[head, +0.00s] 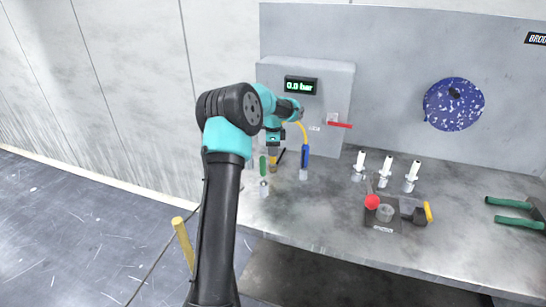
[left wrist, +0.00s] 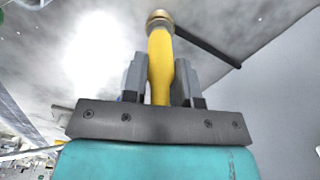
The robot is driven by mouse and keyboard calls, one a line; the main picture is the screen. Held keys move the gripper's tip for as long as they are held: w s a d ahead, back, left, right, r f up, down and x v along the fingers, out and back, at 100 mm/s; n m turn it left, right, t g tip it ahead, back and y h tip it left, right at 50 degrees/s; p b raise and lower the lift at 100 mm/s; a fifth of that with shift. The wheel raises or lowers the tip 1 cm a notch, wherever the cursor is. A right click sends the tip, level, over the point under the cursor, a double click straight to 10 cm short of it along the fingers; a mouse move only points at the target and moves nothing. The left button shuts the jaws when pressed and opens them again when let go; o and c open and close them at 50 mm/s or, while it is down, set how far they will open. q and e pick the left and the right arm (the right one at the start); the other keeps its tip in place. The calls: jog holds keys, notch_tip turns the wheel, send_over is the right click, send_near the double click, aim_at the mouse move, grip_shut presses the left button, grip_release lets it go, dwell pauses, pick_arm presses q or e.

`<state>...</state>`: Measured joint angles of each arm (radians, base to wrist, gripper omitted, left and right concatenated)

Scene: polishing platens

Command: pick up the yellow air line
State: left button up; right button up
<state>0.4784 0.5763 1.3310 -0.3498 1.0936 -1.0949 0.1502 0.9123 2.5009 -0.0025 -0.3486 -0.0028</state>
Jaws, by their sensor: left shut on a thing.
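My left gripper (head: 274,150) is shut on the yellow air line (left wrist: 160,62), which stands between both fingers in the left wrist view. The line ends in a round brass-coloured fitting (left wrist: 159,18) beyond the fingertips. In the head view a small brass-coloured end shows just below my left gripper, near the bench top. A yellow curved hose (head: 303,130) runs into an upright blue handle (head: 305,156) right of the gripper. I cannot tell whether it joins the held line. My right gripper is not in view.
A green-topped piece (head: 263,166) and a metal cylinder (head: 264,188) stand close by the gripper. Several white-tipped holders (head: 386,171), a red-knobbed fixture (head: 384,212) and green-handled pliers (head: 514,213) are to the right. A grey box (head: 335,82) reads 0.0 bar.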

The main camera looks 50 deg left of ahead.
pick_arm(q)
notch_tip(320, 180, up, 18)
dwell(0.6)
dwell(0.5)
